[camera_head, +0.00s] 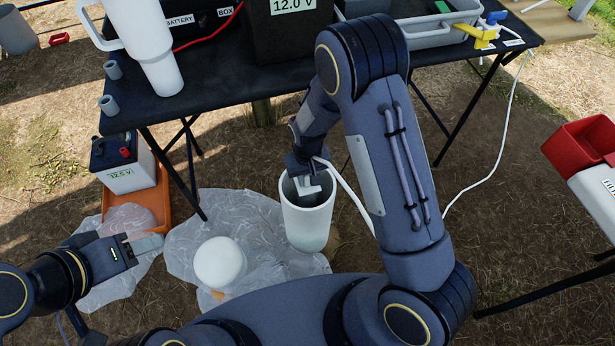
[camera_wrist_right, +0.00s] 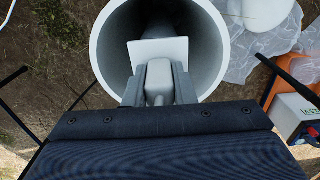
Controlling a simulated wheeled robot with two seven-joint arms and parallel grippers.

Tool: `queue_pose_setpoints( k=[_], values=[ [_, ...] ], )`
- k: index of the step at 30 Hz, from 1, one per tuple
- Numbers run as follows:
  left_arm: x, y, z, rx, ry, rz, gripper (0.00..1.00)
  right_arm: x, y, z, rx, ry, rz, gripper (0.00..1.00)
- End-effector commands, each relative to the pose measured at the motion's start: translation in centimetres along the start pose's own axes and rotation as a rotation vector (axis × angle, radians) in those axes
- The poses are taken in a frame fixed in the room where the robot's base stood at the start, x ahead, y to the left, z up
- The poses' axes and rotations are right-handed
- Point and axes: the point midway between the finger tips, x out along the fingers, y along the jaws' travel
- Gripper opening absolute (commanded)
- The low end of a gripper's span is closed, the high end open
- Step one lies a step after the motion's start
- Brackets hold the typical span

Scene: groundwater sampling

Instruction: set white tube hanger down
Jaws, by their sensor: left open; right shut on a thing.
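The white tube hanger (camera_head: 309,189) is at the mouth of the upright white well pipe (camera_head: 306,226). In the right wrist view the hanger's pale square plate (camera_wrist_right: 157,52) lies over part of the dark opening, inside the pipe's rim (camera_wrist_right: 100,50). My right gripper (camera_head: 303,172) is shut on the hanger's stem, just above the pipe. I cannot tell whether the hanger touches the rim. A white tube (camera_head: 347,188) curves away from the hanger to the right, behind my right arm. My left gripper (camera_head: 146,241) is open and empty at the lower left, apart from the pipe.
A round white cap (camera_head: 220,263) lies on clear plastic sheeting (camera_head: 190,240) left of the pipe. A battery (camera_head: 125,170) sits in an orange tray (camera_head: 165,195). A black table (camera_head: 215,90) with cases and a white jug stands behind. A red-and-white box (camera_head: 590,165) is at right.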

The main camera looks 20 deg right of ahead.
Motion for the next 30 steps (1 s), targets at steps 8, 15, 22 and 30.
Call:
queue_pose_setpoints(
  k=[8, 15, 22, 30],
  values=[
    [0.1, -0.1, 0.1, 0.0, 0.0, 0.0, 0.49, 0.2, 0.0, 0.0, 0.0, 0.0, 0.0, 0.33],
    [0.1, -0.1, 0.1, 0.0, 0.0, 0.0, 0.49, 0.2, 0.0, 0.0, 0.0, 0.0, 0.0, 0.45],
    [-0.2, 0.1, -0.1, 0.0, 0.0, 0.0, 0.49, -0.6, 0.0, 0.0, 0.0, 0.002, 0.0, 0.45],
    [-1.5, 0.7, -0.8, 0.0, 0.0, 0.0, 0.49, -5.9, 0.0, -0.1, 0.0, 0.005, -0.001, 0.45]
  ],
)
